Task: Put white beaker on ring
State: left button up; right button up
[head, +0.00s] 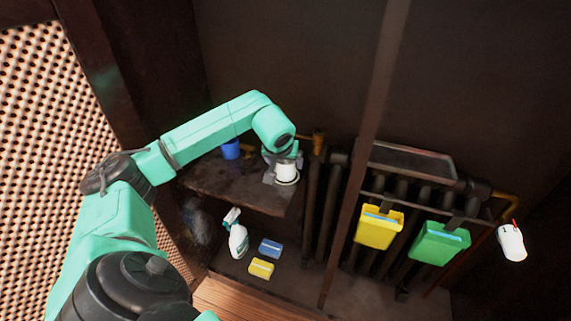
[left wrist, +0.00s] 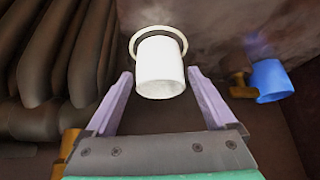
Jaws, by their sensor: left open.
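The white beaker (head: 286,170) is at the right end of the dark shelf. In the left wrist view the beaker (left wrist: 160,68) lies between the two pale purple fingers of my left gripper (left wrist: 160,78). The fingers are open, with a visible gap on each side of the beaker. A cream ring (left wrist: 138,40) shows around the beaker's far end, with a dark gap inside its rim. I cannot tell whether the beaker rests on the ring. In the head view my left gripper (head: 281,166) is at the beaker and partly hidden by my wrist.
A blue cup (head: 231,149) stands on the shelf (head: 235,190), left of the beaker; it also shows in the left wrist view (left wrist: 270,80). A spray bottle (head: 238,240) and sponges (head: 261,268) are lower down. Yellow (head: 378,230) and green (head: 440,245) containers hang on the radiator.

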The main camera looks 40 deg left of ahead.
pick_arm(q)
jog(key=p+v, duration=0.1)
jog(key=v, duration=0.8)
pick_arm(e)
jog(key=x, duration=0.2)
jog(key=d+x, duration=0.1)
jog(key=x, duration=0.1)
jog(key=shift+s, duration=0.1)
